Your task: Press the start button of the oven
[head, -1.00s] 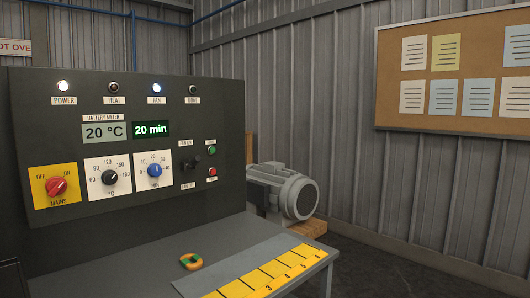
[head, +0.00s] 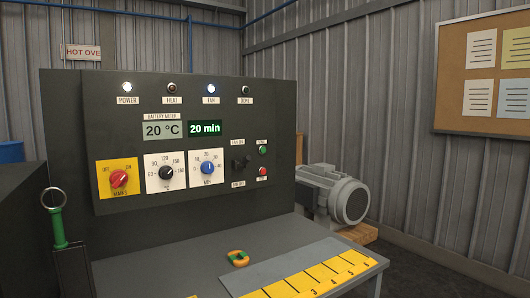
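The oven's dark control panel (head: 120,225) stands upright behind a grey table. A small green button (head: 263,150) sits at the panel's right side, with a red button (head: 263,171) below it; their labels are too small to read surely. A black switch (head: 240,164) is left of them. The red mains knob (head: 119,179) is on a yellow plate. The temperature knob (head: 166,173) and the blue timer knob (head: 207,168) are on white plates. The displays read 20 °C (head: 164,130) and 20 min (head: 205,129). The power and fan lamps are lit. Neither gripper is in view.
An orange and green ring-like object (head: 237,258) lies on the grey table (head: 185,265) beside a numbered yellow strip (head: 318,278). A green-handled tool (head: 56,220) stands at the left. A grey motor (head: 330,193) sits right of the panel.

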